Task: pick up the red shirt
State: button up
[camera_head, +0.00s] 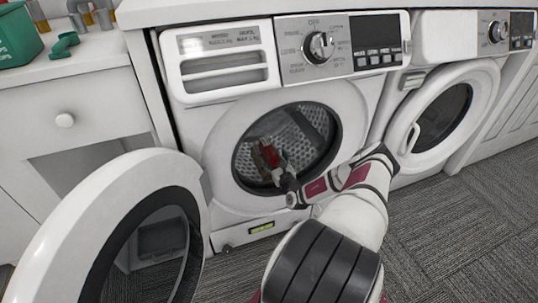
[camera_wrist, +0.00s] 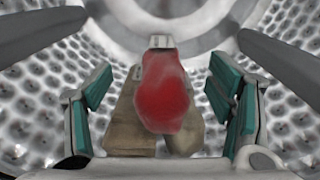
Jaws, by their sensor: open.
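The red shirt (camera_wrist: 166,92) is a small, crumpled red lump inside the washer drum, in the middle of the wrist view. In the head view the red shirt (camera_head: 270,154) shows small in the open door of the left washing machine. My gripper (camera_wrist: 165,105) is open, its teal-padded fingers on either side of the shirt with visible gaps. In the head view my gripper (camera_head: 282,172) reaches into the drum opening. A tan cloth-like thing (camera_wrist: 130,125) lies behind and below the shirt. Whether the fingers touch anything is unclear.
The left washer's drum (camera_head: 312,135) is perforated metal with a round rim around my arm. Its open door (camera_head: 60,215) swings out at the left. A second washer (camera_head: 455,100) with a closed door stands at the right. Grey carpet tile (camera_head: 450,225) lies in front.

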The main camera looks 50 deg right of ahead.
aim_at(271, 151)
jog(key=shift+b+x, duration=0.85)
jog(key=shift+x, duration=1.1)
jog(key=shift+d+f, duration=0.15)
jog(key=shift+c, duration=0.2)
jog(key=shift+s, duration=0.1)
jog(key=c, duration=1.3)
